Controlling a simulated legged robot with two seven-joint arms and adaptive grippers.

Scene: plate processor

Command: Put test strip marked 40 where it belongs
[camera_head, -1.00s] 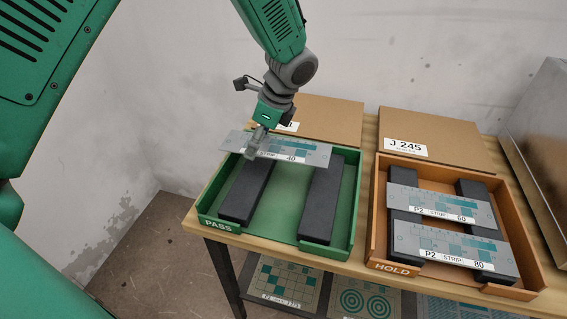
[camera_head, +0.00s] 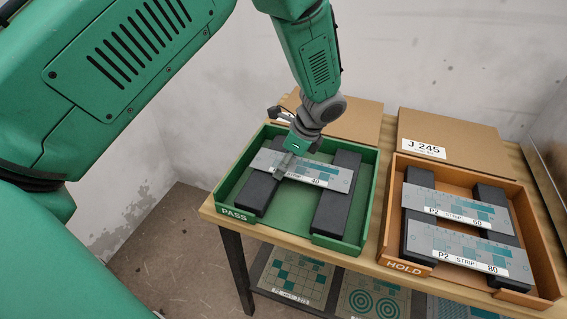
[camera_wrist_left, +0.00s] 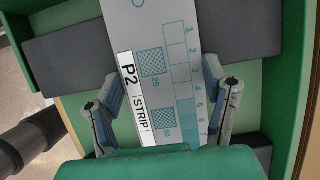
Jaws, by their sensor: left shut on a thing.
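The test strip marked 40 (camera_head: 325,175) is a grey plate with teal squares and a white label. It lies across the two black bars inside the green PASS tray (camera_head: 290,224), or just above them; I cannot tell which. My left gripper (camera_head: 285,166) is shut on the strip near its left part. In the left wrist view the strip (camera_wrist_left: 153,28) runs between the two fingers (camera_wrist_left: 162,108), with its "P2 STRIP" label showing; the 40 is hidden there. My right gripper is not in view.
The orange HOLD tray (camera_head: 393,247) at right holds strips marked 60 (camera_head: 450,203) and 80 (camera_head: 450,245) on black bars. Cardboard boxes (camera_head: 450,140) stand behind the trays. Patterned plates (camera_head: 295,277) lie on the shelf below.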

